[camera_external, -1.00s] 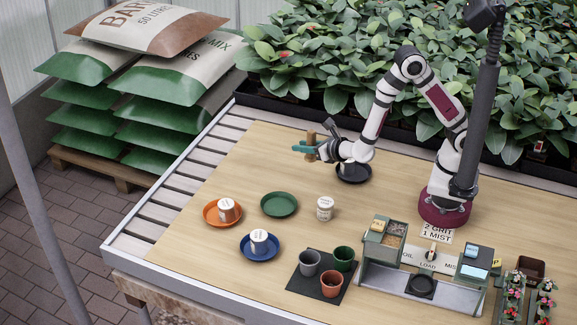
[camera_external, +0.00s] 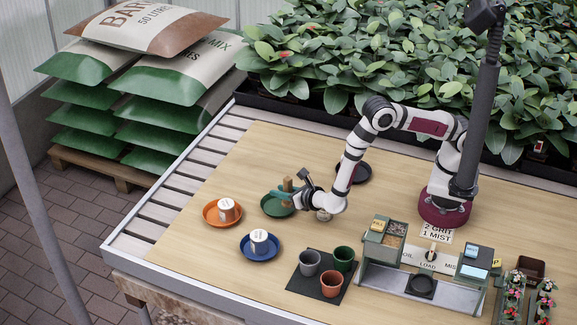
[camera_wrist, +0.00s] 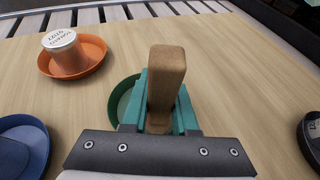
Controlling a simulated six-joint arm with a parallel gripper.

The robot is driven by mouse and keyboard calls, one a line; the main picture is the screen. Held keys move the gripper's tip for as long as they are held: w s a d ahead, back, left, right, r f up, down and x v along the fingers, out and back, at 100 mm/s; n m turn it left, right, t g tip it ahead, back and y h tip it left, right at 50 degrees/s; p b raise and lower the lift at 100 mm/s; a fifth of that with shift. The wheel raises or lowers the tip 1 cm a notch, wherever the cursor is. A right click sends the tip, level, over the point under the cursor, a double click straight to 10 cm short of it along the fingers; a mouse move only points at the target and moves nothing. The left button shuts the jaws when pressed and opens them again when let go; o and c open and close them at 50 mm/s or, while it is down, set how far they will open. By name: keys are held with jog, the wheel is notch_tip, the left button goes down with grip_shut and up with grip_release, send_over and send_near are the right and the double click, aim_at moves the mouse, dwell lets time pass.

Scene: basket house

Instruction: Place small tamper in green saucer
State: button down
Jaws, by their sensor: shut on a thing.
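My gripper (camera_external: 284,193) is shut on the small tamper (camera_external: 287,184), a brown wooden block held upright between teal fingers. In the wrist view the tamper (camera_wrist: 166,78) stands between the fingertips (camera_wrist: 160,105). The green saucer (camera_external: 275,207) lies on the table under the gripper, partly covered by it in the external view. In the wrist view the green saucer (camera_wrist: 122,95) shows at the left behind the fingers. The tamper appears above the saucer; its lower end is hidden, so I cannot tell whether it touches.
An orange saucer (camera_external: 209,220) with a white-lidded cup (camera_external: 227,211) is left of the green saucer. A blue saucer (camera_external: 247,250) with a similar cup (camera_external: 259,240) is in front. A black saucer (camera_external: 357,179) lies behind my arm. Pots on a dark mat (camera_external: 297,282) stand nearer the front.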

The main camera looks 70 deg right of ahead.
jog(key=shift+f, duration=0.1)
jog(key=shift+f, duration=0.4)
jog(key=shift+f, duration=0.1)
jog(key=c, duration=0.7)
grip_release()
jog(key=v, duration=0.4)
jog(key=r+v, duration=0.1)
jog(key=v, duration=0.3)
jog(key=shift+w+d+r, duration=0.1)
jog(key=shift+w+r, duration=0.05)
